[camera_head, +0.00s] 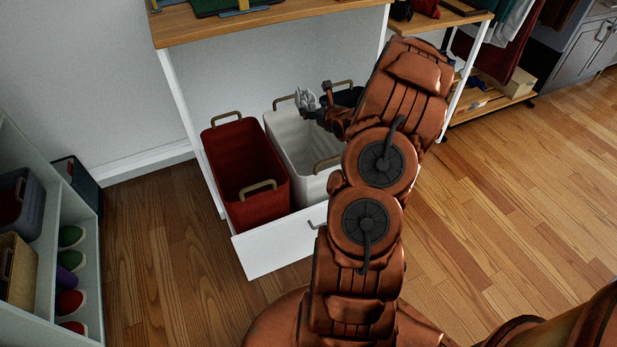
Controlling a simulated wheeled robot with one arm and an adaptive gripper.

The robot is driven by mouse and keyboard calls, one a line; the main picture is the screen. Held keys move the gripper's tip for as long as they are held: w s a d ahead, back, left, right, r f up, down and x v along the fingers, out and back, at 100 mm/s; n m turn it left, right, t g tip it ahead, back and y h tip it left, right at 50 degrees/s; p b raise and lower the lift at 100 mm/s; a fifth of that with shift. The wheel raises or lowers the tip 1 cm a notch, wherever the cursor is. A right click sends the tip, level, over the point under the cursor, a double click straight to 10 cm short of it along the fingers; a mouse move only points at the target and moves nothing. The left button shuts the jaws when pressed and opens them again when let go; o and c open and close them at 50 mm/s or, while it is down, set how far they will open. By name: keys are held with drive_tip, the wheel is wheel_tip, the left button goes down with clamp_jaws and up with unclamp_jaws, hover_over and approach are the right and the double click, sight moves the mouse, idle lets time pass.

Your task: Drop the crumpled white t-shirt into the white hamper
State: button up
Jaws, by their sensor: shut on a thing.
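The crumpled white t-shirt (305,100) shows as a small pale grey-white bundle at the tip of my gripper (312,106). My gripper is shut on it and holds it above the white hamper (287,130). The white hamper has brown handles and stands in a pulled-out white drawer, right of a red hamper. My arm hides the white hamper's right side and part of its front. The shirt is small in view, and its exact height above the rim is hard to tell.
The red hamper (235,165) stands directly left of the white one. A dark thing (348,97) shows behind my gripper, near another handle. The wooden tabletop (270,20) lies above and behind. The floor at right is clear.

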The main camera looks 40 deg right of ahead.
drive_tip(key=shift+f, duration=0.3)
drive_tip(key=o, duration=1.3)
drive_tip(key=shift+s, duration=0.1)
drive_tip(key=v, duration=1.1)
drive_tip(key=shift+s+a, duration=0.2)
drive_tip(key=shift+s, duration=0.15)
drive_tip(key=shift+r, duration=0.1)
